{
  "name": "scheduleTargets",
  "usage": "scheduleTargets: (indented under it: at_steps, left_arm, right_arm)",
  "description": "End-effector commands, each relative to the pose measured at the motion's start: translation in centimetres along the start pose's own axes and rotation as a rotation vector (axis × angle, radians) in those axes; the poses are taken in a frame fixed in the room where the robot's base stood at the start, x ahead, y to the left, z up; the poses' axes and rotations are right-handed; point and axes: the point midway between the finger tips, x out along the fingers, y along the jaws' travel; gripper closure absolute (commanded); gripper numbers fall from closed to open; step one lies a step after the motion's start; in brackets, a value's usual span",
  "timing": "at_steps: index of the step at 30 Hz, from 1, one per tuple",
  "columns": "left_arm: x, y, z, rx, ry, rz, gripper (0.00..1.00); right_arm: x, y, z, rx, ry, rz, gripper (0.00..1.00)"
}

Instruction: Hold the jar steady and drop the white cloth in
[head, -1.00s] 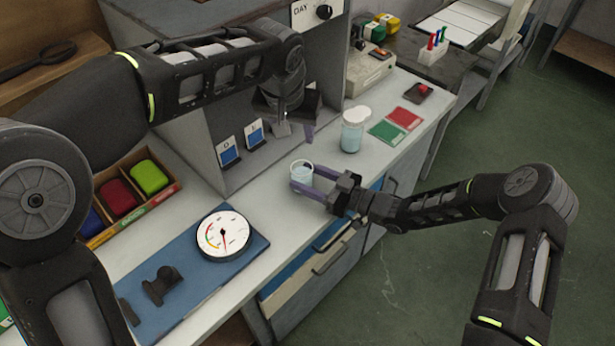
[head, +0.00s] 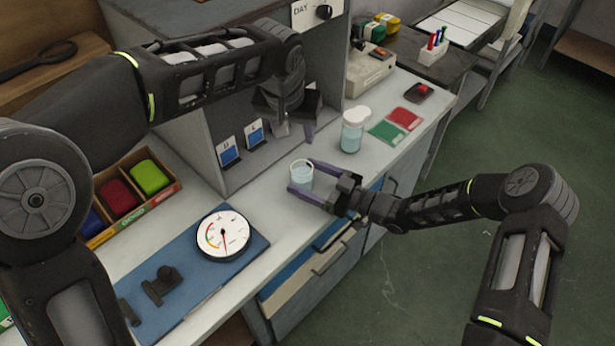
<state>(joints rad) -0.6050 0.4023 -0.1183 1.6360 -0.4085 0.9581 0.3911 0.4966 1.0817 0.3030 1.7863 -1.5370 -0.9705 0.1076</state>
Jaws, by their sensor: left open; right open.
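A small clear jar (head: 301,173) with pale contents stands upright near the front edge of the counter. My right gripper (head: 303,178) is open, its purple fingers on either side of this jar; I cannot tell whether they touch it. A second clear jar (head: 352,136) with a white top (head: 356,115) stands further right; I cannot tell whether that top is a lid or cloth. My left gripper (head: 296,133) is open and empty, above the counter behind the small jar. No white cloth can be clearly made out.
A round dial gauge (head: 223,235) lies on a blue mat (head: 185,300) to the left. A box of coloured blocks (head: 130,205) sits behind it. Green (head: 386,132) and red (head: 405,118) pads lie right of the second jar. The counter between the mat and small jar is clear.

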Motion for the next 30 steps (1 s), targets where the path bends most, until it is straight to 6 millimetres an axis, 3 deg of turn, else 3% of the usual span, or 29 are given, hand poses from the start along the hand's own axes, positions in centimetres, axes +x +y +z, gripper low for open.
scheduleTargets:
  at_steps: [5, 15, 21, 30]
  left_arm:
    - [0.0, 0.0, 0.0, 0.000, 0.000, 0.000, 0.55]
    - [0.0, 0.0, 0.0, 0.000, 0.000, 0.000, 0.55]
    - [0.0, 0.0, 0.0, 0.000, 0.000, 0.000, 0.55]
    - [0.0, 0.0, 0.0, 0.000, 0.000, 0.000, 0.55]
  right_arm:
    - [-1.6, 0.1, 0.1, 0.000, -0.002, 0.003, 0.21]
    - [-8.2, 0.1, 0.1, 0.000, -0.002, 0.003, 0.21]
    - [-11.2, 0.1, 0.1, 0.000, -0.002, 0.003, 0.21]
    - [-11.9, 0.0, 0.0, 0.000, 0.000, 0.000, 0.21]
